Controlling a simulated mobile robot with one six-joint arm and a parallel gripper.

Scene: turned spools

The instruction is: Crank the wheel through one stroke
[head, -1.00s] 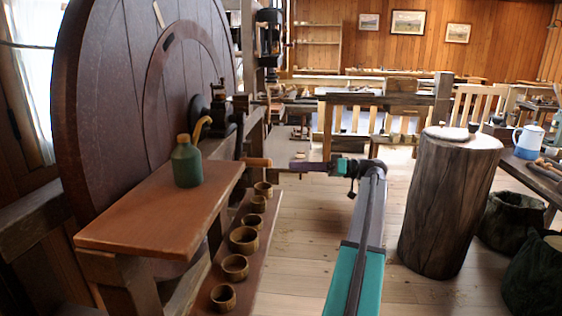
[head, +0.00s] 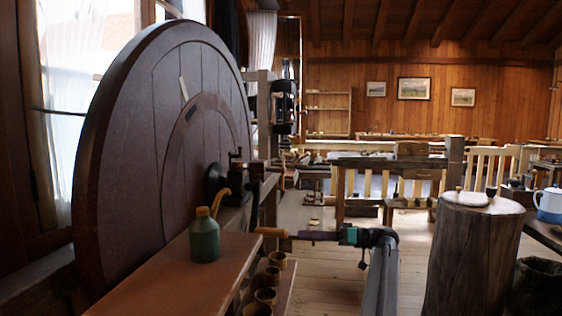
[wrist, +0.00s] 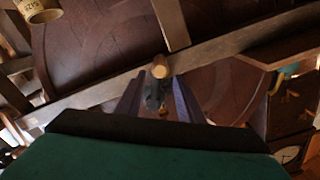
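The big dark wooden wheel (head: 135,150) stands upright at the left in the head view. Its planks also fill the back of the wrist view (wrist: 95,45). A light wooden crank handle (head: 271,232) sticks out towards my gripper (head: 293,236). In the wrist view the handle's round end (wrist: 160,67) lies at the tips of my gripper (wrist: 154,80). The two purple fingers stand apart, one on each side below the handle end. I see no firm contact, and how far the handle reaches between the fingers is unclear.
A green oil bottle (head: 204,238) stands on a wooden shelf (head: 165,280) beside the wheel. Small wooden cups (head: 266,296) stand on a lower board. A log stump (head: 472,255) is right of my arm. Floor between is open.

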